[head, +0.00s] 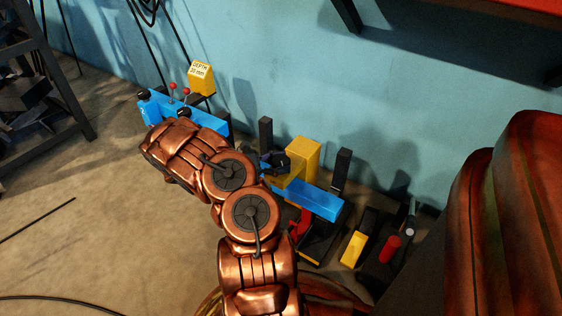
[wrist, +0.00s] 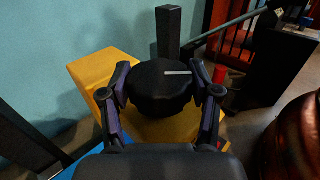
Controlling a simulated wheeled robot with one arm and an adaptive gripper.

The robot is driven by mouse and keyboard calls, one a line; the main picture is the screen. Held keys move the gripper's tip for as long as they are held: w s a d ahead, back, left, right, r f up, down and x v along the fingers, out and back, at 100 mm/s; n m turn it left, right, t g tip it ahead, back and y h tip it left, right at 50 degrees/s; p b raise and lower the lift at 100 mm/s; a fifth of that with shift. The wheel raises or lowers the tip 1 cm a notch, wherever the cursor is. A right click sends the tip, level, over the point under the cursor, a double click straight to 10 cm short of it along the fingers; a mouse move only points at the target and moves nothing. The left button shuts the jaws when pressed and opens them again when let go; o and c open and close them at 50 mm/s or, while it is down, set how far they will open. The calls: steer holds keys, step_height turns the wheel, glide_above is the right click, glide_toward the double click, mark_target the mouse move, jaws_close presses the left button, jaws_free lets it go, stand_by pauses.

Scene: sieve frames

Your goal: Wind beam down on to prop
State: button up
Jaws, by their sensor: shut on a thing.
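My gripper (wrist: 166,98) is shut on a round black knob (wrist: 160,82), one finger on each side of it. The knob has a white line on top, pointing right in the wrist view. It sits over a yellow block (wrist: 98,72); this block also shows in the head view (head: 304,157). The blue beam (head: 318,202) runs below the yellow block, between dark upright posts (head: 342,168). My arm hides part of the beam. A red curved piece (head: 299,222) lies under the beam; I cannot tell whether it is the prop or touches the beam.
A blue unit (head: 152,110) with red-tipped levers and a yellow DEPTH sign (head: 201,77) stands left. A yellow-ended block (head: 353,249) and a red cylinder (head: 390,248) lie right. The blue wall is close behind. Open floor lies left.

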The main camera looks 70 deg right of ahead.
steer(key=shift+n+t+h, duration=0.8)
steer(key=shift+n+h, duration=0.1)
steer(key=shift+h, duration=0.2)
steer(key=o, duration=1.2)
steer(key=shift+c, duration=0.2)
steer(key=v, duration=1.2)
